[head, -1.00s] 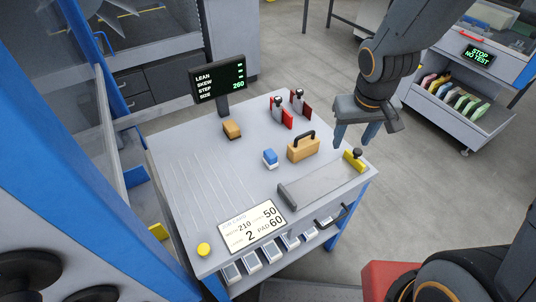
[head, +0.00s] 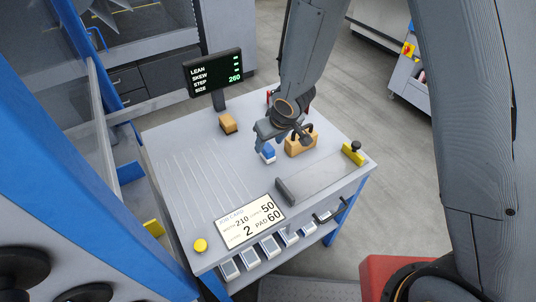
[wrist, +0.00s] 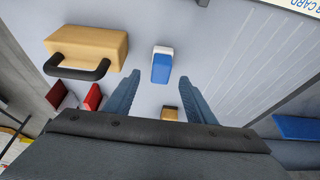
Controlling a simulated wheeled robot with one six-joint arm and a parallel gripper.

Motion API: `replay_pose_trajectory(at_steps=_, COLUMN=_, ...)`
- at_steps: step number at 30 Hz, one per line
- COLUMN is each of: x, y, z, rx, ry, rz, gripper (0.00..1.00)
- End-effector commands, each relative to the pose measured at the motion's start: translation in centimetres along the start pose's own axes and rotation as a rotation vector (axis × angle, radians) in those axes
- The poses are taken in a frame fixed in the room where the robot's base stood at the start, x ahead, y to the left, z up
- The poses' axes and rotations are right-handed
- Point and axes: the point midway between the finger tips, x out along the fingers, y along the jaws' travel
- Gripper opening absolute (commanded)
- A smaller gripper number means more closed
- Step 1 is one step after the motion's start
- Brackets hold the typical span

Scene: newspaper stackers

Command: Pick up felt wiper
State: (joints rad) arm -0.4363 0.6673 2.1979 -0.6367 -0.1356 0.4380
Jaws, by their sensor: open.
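The felt wiper appears to be the small blue block with a white layer (head: 268,154), lying on the grey table top. In the wrist view the blue block (wrist: 161,68) lies just beyond my fingertips, centred between the two fingers in the picture. My gripper (head: 268,142) is over the table, right at the block in the head view and partly covering it. In the wrist view my gripper (wrist: 160,83) is open with nothing between its fingers. The exact height above the block is hard to tell.
A wooden block with a black handle (head: 296,148) stands close beside the wiper; it also shows in the wrist view (wrist: 98,42). A brown block (head: 228,123) and a display (head: 216,75) stand behind. Red clamps are mostly hidden by my arm. The grooved left area is clear.

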Motion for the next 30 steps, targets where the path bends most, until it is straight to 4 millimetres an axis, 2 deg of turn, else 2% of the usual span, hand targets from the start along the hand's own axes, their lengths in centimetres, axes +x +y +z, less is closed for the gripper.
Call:
replay_pose_trajectory(at_steps=3, x=2.0, y=-0.1, z=0.6, rx=0.000, ry=-0.004, rz=0.000, gripper=0.50)
replay_pose_trajectory(at_steps=7, x=3.2, y=-0.1, z=0.4, rx=0.001, ry=-0.002, rz=0.000, gripper=0.50)
replay_pose_trajectory(at_steps=17, x=3.7, y=-0.1, z=0.4, rx=0.000, ry=0.000, rz=0.001, gripper=0.50)
replay_pose_trajectory(at_steps=25, x=3.7, y=-0.1, z=0.4, rx=0.000, ry=-0.001, rz=0.001, gripper=0.05)
replay_pose_trajectory(at_steps=30, x=3.7, y=-0.1, z=0.4, rx=0.000, ry=-0.001, rz=0.001, gripper=0.05)
